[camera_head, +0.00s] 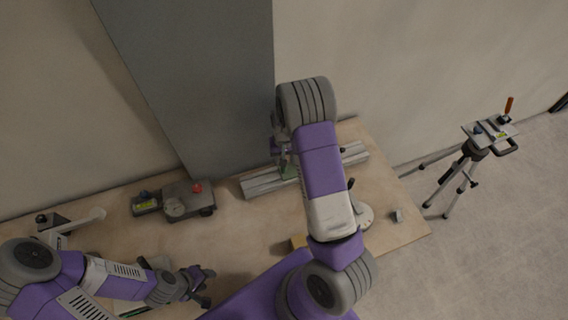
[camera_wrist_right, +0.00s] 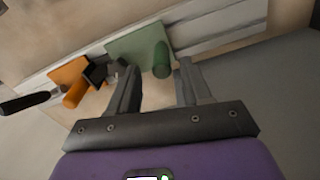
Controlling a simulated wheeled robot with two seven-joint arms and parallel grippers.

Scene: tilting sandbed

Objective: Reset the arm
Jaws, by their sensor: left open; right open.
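My right arm rises through the middle of the head view, and its gripper is mostly hidden behind the arm there. In the right wrist view the right gripper (camera_wrist_right: 158,82) is open, its two fingers apart with nothing held between them. A green block (camera_wrist_right: 142,48) with a round green peg is just beyond the fingers, on a pale metal rail (camera_wrist_right: 215,30). The rail also shows in the head view (camera_head: 262,184). My left gripper (camera_head: 204,282) is open and empty, low over the table's front left part.
On the wooden table (camera_head: 235,222), a grey device with a red knob (camera_head: 186,200) stands left of the rail. A small grey block (camera_head: 397,215) lies at right. A tripod (camera_head: 470,160) stands on the floor.

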